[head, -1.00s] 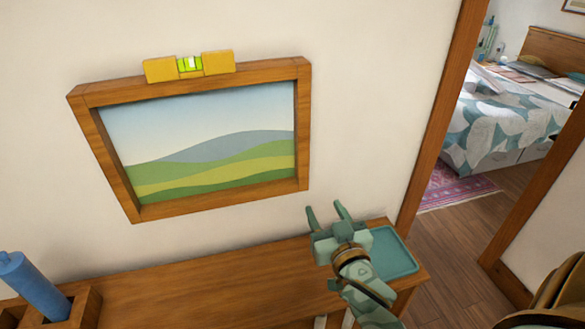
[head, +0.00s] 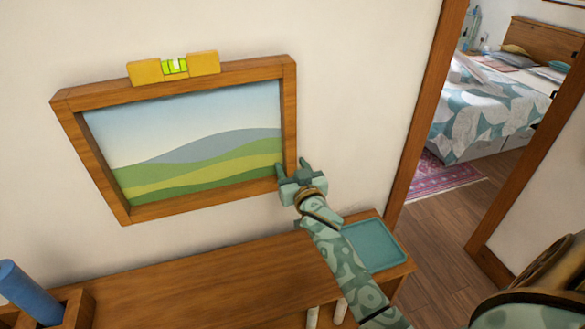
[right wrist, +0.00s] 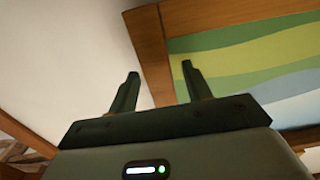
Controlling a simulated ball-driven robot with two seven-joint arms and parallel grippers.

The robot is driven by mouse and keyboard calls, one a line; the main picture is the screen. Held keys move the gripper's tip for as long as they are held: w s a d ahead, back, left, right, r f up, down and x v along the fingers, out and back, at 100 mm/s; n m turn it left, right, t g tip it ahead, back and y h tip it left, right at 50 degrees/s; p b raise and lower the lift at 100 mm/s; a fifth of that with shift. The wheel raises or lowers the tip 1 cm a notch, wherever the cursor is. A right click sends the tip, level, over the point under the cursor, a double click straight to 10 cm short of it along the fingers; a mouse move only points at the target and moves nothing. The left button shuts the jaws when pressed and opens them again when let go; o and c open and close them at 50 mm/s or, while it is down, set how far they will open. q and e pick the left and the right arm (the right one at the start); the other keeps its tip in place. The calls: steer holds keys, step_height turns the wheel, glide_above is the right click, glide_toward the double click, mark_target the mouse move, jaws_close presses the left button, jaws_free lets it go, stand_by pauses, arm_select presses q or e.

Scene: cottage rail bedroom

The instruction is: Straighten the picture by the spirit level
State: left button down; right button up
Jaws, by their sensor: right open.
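The wood-framed picture (head: 288,110) of green hills hangs on the wall, tilted with its right side higher in the head view. The yellow spirit level (head: 146,72) sits on the frame's top edge; its green vial (head: 175,66) shows, but the bubble is too small to read surely. My right gripper (head: 292,166) is open and empty at the frame's lower right side. In the right wrist view its fingers (right wrist: 158,85) point toward the frame's side bar (right wrist: 150,50), one on each side of it; contact cannot be told. My left gripper is not in view.
Below the picture is a wooden cabinet top (head: 200,285) with a teal tray (head: 372,245) at its right end. A doorway opens at right.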

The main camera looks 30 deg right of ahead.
jaws_close()
steer(key=shift+a+f, duration=0.15)
steer(key=shift+a, duration=0.05)
jaws_free()
